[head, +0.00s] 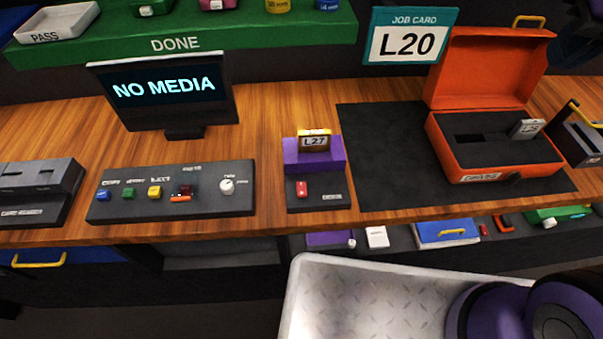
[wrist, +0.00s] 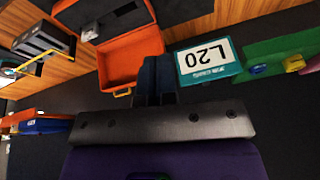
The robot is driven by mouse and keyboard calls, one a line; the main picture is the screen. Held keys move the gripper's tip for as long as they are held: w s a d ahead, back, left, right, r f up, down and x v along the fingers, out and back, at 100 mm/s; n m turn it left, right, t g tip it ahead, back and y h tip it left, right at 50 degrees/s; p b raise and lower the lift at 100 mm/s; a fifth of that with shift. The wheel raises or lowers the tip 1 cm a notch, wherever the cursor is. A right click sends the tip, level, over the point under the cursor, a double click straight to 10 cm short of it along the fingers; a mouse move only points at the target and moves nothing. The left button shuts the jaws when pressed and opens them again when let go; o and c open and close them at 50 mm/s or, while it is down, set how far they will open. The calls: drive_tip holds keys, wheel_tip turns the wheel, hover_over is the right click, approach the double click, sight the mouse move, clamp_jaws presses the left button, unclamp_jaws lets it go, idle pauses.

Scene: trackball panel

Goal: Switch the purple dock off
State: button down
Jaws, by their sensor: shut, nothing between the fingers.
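The purple dock (head: 326,160) stands on the wooden bench, left of the black mat in the head view. A yellowish block labelled L27 (head: 314,142) sits in its top. A red switch (head: 302,188) is on the dock's dark front plate; I cannot tell its position for sure. My gripper (wrist: 157,64) shows in the wrist view, its two dark fingers together and empty. It points toward the orange case and the job card, and the dock is not visible in that view.
An open orange case (head: 480,145) stands on the black mat (head: 380,150). The job card (head: 410,37) reads L20. A button panel (head: 170,205) and a NO MEDIA screen (head: 168,88) are left of the dock. A pale tray (head: 370,295) is below the bench edge.

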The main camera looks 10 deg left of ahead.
drive_tip(key=w+a+f+g, duration=0.1)
drive_tip(key=w+a+f, duration=0.3)
drive_tip(key=a, duration=0.4)
drive_tip(key=n+g+h, duration=0.1)
drive_tip(key=n+g, duration=0.1)
drive_tip(key=g, duration=0.1)
hover_over(301, 185)
wheel_tip(301, 185, down, 15)
drive_tip(key=shift+f, duration=0.2)
wheel_tip(301, 185, down, 14)
